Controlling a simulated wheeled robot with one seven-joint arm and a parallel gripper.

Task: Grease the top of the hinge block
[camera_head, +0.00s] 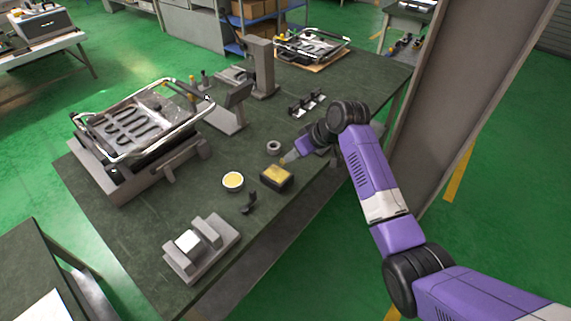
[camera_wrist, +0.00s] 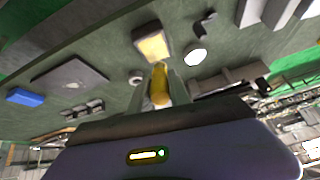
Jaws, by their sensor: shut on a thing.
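My gripper (camera_head: 290,158) is shut on a small yellow-tipped tool (camera_wrist: 160,85), which sits between the two fingers in the wrist view. Its full shape is hidden by the fingers. The tool points at a dark box with a yellow top (camera_head: 277,177), also in the wrist view (camera_wrist: 153,45); I cannot tell whether they touch. Left of the box is a round tin with pale yellow contents (camera_head: 233,181), bright in the wrist view (camera_wrist: 196,57). A grey block fixture with a white top part (camera_head: 200,250) stands at the table's front. I cannot tell for certain which part is the hinge block.
A heating-element unit in a metal frame (camera_head: 135,125) stands on the table's left. A grey column (camera_head: 262,68) rises at the back. A small black bracket (camera_head: 249,203) and a grey ring (camera_head: 273,147) lie near the box. The green table (camera_head: 120,235) is bare at front left.

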